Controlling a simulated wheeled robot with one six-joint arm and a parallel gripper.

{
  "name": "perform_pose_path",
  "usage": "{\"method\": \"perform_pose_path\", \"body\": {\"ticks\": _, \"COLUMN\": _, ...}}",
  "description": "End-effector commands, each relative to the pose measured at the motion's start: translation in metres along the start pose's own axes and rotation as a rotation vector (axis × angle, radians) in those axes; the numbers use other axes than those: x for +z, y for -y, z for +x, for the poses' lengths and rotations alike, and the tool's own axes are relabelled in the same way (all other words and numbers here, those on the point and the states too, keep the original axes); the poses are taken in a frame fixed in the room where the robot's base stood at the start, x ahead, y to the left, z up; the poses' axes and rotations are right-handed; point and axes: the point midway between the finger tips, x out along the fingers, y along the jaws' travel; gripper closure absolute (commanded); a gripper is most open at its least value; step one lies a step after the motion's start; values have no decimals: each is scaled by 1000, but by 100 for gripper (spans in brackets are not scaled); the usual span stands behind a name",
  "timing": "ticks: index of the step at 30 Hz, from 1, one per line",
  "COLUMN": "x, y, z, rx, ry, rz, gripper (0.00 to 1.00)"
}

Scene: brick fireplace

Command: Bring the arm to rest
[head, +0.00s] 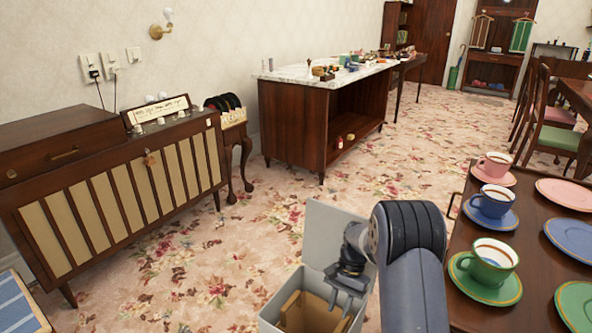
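My arm comes in from the bottom right of the head view, rises to a dark elbow and bends down to the left. My gripper (344,291) hangs low at its end, in front of or over a pale grey open box (318,232). I cannot tell whether it touches the box. The fingers are small and partly hidden, so whether they are open or shut is unclear. No held object can be made out.
A dark wooden table (521,236) on the right, close to my arm, bears a green cup (487,262), blue cup (492,201), pink cup (495,164) and plates. A radio cabinet (115,190) and marble-topped counter (318,115) stand left and behind. Carpet (200,262) between is clear.

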Motion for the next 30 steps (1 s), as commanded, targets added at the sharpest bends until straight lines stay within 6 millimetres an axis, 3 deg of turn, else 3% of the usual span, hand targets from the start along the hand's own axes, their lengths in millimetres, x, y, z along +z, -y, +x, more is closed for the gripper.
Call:
{"method": "perform_pose_path", "body": {"ticks": 1, "x": 4, "y": 0, "z": -10, "rx": 0, "ry": 0, "rz": 0, "gripper": 73}}
{"method": "perform_pose_path", "body": {"ticks": 30, "x": 42, "y": 1, "z": -103, "rx": -1, "ry": -1, "rz": 0, "gripper": 73}}
